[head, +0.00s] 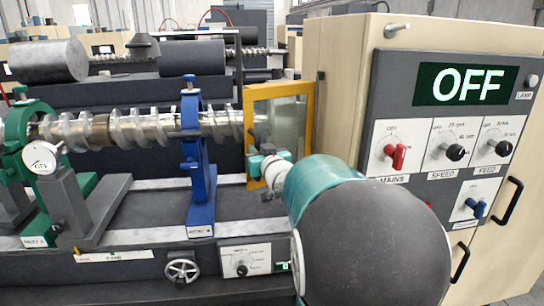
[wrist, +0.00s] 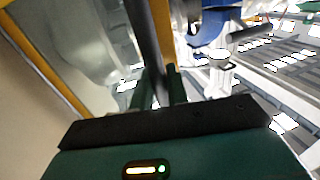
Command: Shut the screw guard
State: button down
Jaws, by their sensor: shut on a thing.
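The screw guard (head: 290,112) is a clear panel in a yellow frame, standing upright beside the right end of the screw, next to the tan cabinet. In the wrist view its yellow frame (wrist: 45,64) runs along the left, with the clear panel between. My gripper (head: 257,160) is at the guard's lower left edge, partly hidden behind my own arm. In the wrist view my gripper (wrist: 160,92) is shut on a dark upright bar, the guard's handle (wrist: 146,45). The long metal screw (head: 140,130) lies exposed to the left of the guard.
A blue stand (head: 198,165) and a green stand (head: 18,150) hold the screw. The tan cabinet at right bears a dark control panel (head: 400,85) reading OFF, with a red mains knob (head: 394,156). A handwheel (head: 182,268) sticks out at the bed's front.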

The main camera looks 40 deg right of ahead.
jog(key=x, duration=0.3)
jog(key=a+x, duration=0.1)
jog(key=x, duration=0.2)
jog(key=shift+a, duration=0.15)
jog(key=shift+a+x, duration=0.25)
jog(key=shift+x, duration=0.9)
jog(key=shift+d, duration=0.2)
jog(key=c, duration=1.4)
grip_release()
jog(key=shift+c, duration=0.2)
send_near(247, 143)
jog(key=shift+d+f, duration=0.15)
jog(key=shift+f, duration=0.2)
